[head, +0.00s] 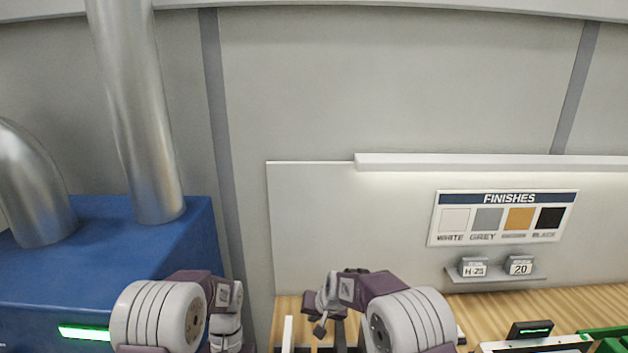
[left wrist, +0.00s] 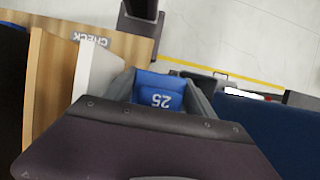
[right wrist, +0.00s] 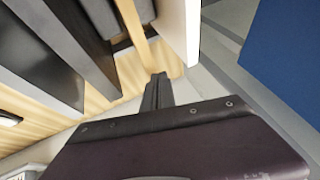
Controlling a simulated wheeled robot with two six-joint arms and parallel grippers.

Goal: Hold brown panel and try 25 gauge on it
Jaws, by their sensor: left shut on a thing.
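My left gripper (left wrist: 160,100) is shut on a blue gauge (left wrist: 160,84) marked 25, which shows between its grey fingers in the left wrist view. A wood-brown panel (left wrist: 50,72) stands on edge left of the gauge, with a white panel (left wrist: 97,72) between them. My right gripper (right wrist: 157,92) has its dark fingers close together, with nothing clearly seen between them. Its tips are near the lower end of a tan-brown upright panel (right wrist: 145,35); I cannot tell whether they touch it. In the head view the gauge is hidden.
A wooden bench (head: 300,305) carries a board marked CHECK (left wrist: 110,44). Dark panels (right wrist: 50,55) and a white panel (right wrist: 180,25) stand near my right gripper. A blue machine (head: 100,265) is at left. A finishes sign (head: 505,218) and labelled blocks (head: 473,267) are on the back wall.

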